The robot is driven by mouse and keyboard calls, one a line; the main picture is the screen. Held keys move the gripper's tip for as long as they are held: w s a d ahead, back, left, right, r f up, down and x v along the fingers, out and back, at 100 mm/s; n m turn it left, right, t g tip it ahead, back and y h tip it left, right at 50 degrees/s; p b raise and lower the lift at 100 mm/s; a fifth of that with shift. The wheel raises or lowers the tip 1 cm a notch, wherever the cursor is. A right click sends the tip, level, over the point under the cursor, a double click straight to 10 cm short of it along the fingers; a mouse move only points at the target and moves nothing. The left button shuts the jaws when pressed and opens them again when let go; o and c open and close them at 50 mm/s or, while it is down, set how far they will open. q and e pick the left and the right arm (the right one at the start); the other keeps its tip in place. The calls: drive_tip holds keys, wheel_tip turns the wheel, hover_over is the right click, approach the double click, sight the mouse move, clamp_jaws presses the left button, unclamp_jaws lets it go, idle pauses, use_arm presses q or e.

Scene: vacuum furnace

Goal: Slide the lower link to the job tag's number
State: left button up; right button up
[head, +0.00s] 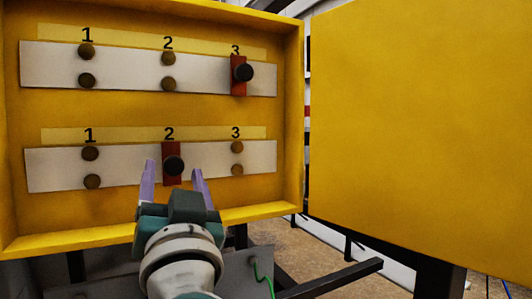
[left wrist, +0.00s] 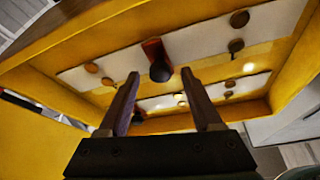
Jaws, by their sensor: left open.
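The lower link (head: 171,149), a red bar with a black knob (head: 173,166), stands at number 2 on the lower grey strip (head: 60,170). My left gripper (head: 173,173) is open, with its purple fingers on either side of the knob. In the left wrist view, the link (left wrist: 153,48) and its knob (left wrist: 160,71) show ahead of and between the left gripper's fingertips (left wrist: 158,76). I cannot tell whether the fingers touch it. No job tag shows in either view. My right gripper is not in view.
The upper link (head: 238,87) stands at number 3 on the upper strip (head: 125,65). Round brass studs mark the other positions. A raised yellow rim (head: 292,120) surrounds the panel. A large yellow door (head: 420,130) stands open at the right. A dark frame bar (head: 330,279) lies below.

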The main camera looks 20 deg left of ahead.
sight(173, 170)
use_arm(q)
drive_tip(key=shift+p+x, duration=0.45)
drive_tip(key=shift+x, duration=1.25)
drive_tip(key=shift+c, duration=0.3)
drive_tip(key=shift+f, duration=0.1)
clamp_jaws()
